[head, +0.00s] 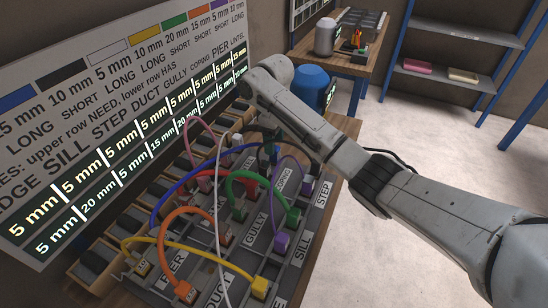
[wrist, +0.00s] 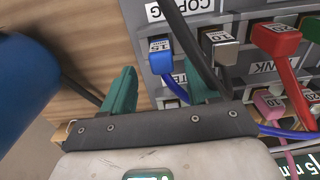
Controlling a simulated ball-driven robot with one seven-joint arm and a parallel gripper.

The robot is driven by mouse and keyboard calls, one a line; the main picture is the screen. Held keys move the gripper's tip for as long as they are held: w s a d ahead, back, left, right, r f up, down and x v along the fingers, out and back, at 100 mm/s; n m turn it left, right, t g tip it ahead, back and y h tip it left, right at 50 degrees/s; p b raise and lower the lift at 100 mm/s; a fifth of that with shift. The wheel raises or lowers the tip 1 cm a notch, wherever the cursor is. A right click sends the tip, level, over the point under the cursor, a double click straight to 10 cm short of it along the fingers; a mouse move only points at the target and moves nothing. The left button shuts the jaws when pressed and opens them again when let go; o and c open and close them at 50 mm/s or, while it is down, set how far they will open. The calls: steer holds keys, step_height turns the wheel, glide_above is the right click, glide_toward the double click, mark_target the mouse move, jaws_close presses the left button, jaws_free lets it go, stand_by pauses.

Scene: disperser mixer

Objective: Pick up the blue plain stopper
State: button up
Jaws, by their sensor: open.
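A blue stopper (wrist: 161,56) with a white label on top sits in the grey panel (wrist: 235,12), in the upper middle of the wrist view. A blue cord runs down from it. My gripper (wrist: 163,78) is open, with its teal fingers to the left and right below the stopper, and it holds nothing. In the head view my gripper (head: 268,148) is low over the panel's far part, mostly behind my arm. A blue cord (head: 168,190) arches toward it there, and its far end is hidden. I cannot tell whether the fingers touch the stopper.
A grey stopper (wrist: 219,46) and a red one (wrist: 275,40) sit to the right. A dark cable (wrist: 190,42) passes close beside the blue stopper. A large blue container (wrist: 35,80) stands at left. Orange (head: 183,290), yellow and green corded stoppers fill the panel.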

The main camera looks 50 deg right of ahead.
mark_target(275, 158)
steer(key=shift+s+f+p, duration=0.15)
steer(key=shift+f+p, duration=0.1)
steer(key=shift+f, duration=1.1)
steer(key=shift+s+f+p, duration=0.1)
steer(key=shift+f+p, duration=0.15)
steer(key=shift+f, duration=1.05)
steer(key=c, duration=1.1)
steer(key=shift+o, duration=0.2)
steer(key=shift+r, duration=0.1)
